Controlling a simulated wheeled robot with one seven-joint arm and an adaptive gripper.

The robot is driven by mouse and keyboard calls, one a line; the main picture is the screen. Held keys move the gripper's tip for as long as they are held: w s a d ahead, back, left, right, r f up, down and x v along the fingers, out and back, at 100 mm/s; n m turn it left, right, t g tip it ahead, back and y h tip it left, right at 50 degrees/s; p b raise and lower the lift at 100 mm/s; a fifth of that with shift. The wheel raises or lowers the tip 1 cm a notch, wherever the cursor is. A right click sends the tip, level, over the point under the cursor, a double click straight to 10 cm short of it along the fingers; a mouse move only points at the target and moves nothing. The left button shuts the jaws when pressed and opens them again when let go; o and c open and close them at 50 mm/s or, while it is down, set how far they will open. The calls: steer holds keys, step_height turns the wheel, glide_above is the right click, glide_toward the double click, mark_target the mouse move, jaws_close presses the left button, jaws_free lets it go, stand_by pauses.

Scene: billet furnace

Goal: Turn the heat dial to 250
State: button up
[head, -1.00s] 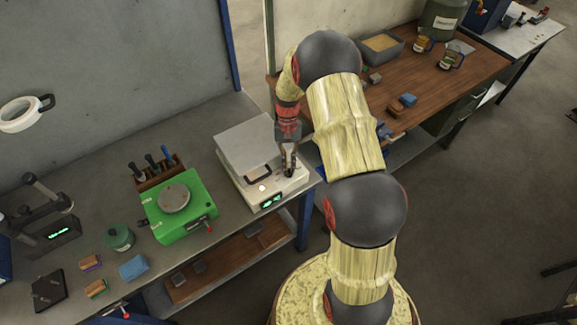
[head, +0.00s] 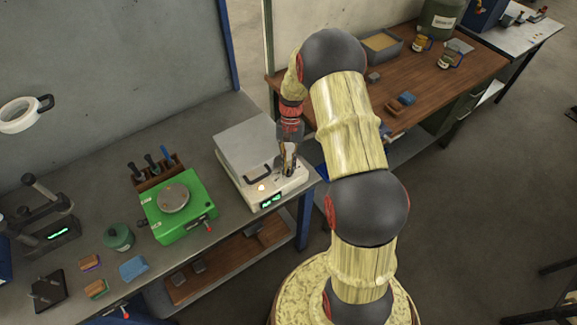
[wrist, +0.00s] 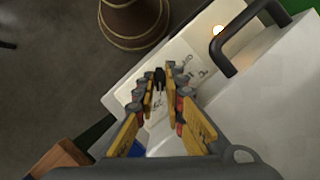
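The furnace (head: 240,149) is a white box with a grey top and a dark handle (head: 258,174), on the grey bench. Its front ledge has a green-lit display (head: 271,200), too small to read, and a glowing lamp (head: 262,188). My gripper (head: 287,172) points down at the right end of this ledge. In the wrist view my gripper (wrist: 162,73) has its fingertips close together around the small black heat dial (wrist: 159,77), seemingly touching it on both sides. The fingers partly hide the dial, and its pointer setting cannot be read.
A green device (head: 178,210) with a round plate stands left of the furnace, with a tool rack (head: 156,168) behind it. A wooden bench (head: 440,85) stands to the right. The furnace's dark handle rises close to my fingers in the wrist view (wrist: 232,62).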

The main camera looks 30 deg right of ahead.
steer(key=o, duration=0.3)
